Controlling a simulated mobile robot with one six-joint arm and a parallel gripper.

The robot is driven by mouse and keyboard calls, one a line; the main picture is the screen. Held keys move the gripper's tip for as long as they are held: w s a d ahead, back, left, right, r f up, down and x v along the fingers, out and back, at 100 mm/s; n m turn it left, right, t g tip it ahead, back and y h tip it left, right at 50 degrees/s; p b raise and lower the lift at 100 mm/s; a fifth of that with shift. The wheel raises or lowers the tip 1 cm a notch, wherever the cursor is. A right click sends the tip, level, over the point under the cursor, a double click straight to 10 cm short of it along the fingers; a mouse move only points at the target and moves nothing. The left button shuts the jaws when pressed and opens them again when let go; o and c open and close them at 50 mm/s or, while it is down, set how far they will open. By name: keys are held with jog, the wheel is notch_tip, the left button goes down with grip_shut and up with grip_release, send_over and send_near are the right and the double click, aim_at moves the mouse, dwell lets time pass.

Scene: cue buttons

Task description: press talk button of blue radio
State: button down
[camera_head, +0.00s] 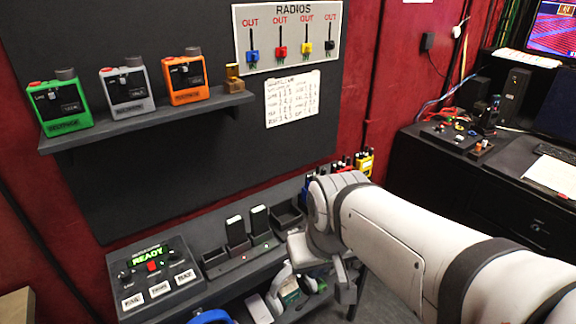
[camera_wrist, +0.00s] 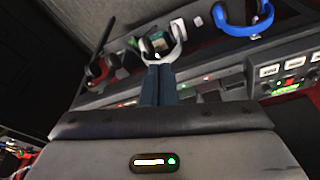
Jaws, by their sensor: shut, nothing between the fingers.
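The blue radio (camera_head: 307,184) stands at the right end of the low shelf in the head view, just left of my arm's wrist. Only a narrow blue part shows; my arm covers the rest, and its talk button cannot be made out. My gripper (camera_wrist: 160,68) is shut and empty. In the wrist view its dark fingers point toward a white headset (camera_wrist: 172,45). I cannot make out the blue radio in the wrist view.
Red and yellow radios (camera_head: 364,162) stand beside the blue one. A console reading READY (camera_head: 148,257), a charger (camera_head: 238,243) and an empty tray (camera_head: 288,217) line the low shelf (camera_head: 205,222). Headsets, including a blue one (camera_wrist: 245,20), sit below. A dark desk (camera_head: 440,165) stands right.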

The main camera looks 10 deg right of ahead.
jog(key=w+d+f+m+t+h+p, duration=0.3)
jog(key=w+d+m+p, duration=0.2)
jog(key=w+d+m, duration=0.8)
jog(key=w+d+f+m+t+y+p, duration=0.3)
jog(key=w+f+m+y+p, duration=0.1)
jog(key=w+f+m, duration=0.3)
jog(key=shift+w+d+f+m+p, duration=0.35)
jog(key=shift+f+m+p, duration=0.3)
jog(key=shift+f+m, duration=0.4)
jog(key=shift+w+r, duration=0.1)
jog(key=shift+w, duration=0.05)
jog(key=w, duration=0.2)
jog(key=w+a+b, duration=0.1)
jog(key=w, duration=0.1)
jog(key=w+a+b, duration=0.1)
jog(key=w, duration=0.1)
jog(key=shift+w+a+r, duration=0.15)
jog(key=shift+w+r, duration=0.05)
jog(key=shift+w, duration=0.1)
jog(key=shift+w+a+f, duration=0.15)
jog(key=shift+w+a, duration=0.1)
jog(key=shift+w, duration=0.55)
